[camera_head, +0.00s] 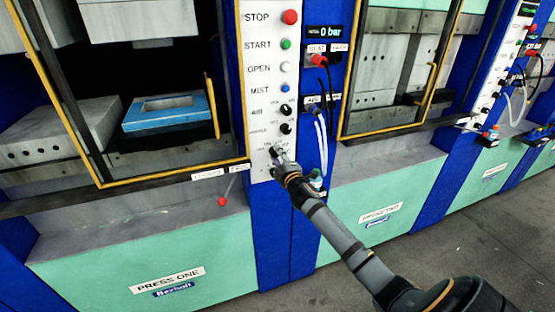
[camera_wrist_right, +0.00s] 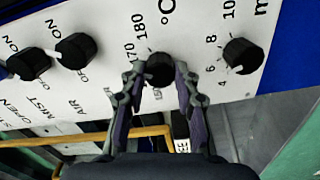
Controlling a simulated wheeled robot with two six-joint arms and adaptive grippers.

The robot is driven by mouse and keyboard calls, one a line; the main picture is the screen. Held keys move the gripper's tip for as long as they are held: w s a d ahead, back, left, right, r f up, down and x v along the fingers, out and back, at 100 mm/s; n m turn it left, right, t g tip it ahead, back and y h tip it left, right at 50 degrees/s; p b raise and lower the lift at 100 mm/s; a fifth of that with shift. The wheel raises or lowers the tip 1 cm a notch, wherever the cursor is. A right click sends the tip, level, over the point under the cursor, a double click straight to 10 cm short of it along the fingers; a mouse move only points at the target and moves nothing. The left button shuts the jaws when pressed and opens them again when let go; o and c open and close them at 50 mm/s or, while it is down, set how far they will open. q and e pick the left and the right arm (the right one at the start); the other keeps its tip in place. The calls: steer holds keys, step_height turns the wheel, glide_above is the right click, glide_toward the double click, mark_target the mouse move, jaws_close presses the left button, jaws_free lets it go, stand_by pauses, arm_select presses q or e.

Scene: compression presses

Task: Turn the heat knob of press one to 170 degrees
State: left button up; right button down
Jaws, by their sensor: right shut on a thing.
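The heat knob (camera_wrist_right: 158,64) is a round black knob beside a °C scale; the printed 170 and 180 show near it in the right wrist view. My right gripper (camera_wrist_right: 158,82) has one finger on each side of this knob and is shut on it. The knob's pointer is too small to read. In the head view my right gripper (camera_head: 277,156) is at the lower part of the white control panel (camera_head: 258,95) of press one, hiding the heat knob. My left gripper is not in view.
A black minutes knob (camera_wrist_right: 243,56) sits right of the heat knob in the wrist view, and two more black knobs (camera_wrist_right: 75,51) sit to its left. Cables (camera_head: 321,135) hang to the right of the panel.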

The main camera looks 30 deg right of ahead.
steer(key=shift+f+m, duration=0.1)
steer(key=shift+m, duration=0.2)
steer(key=c, duration=1)
jaws_free()
steer(key=v, duration=1.2)
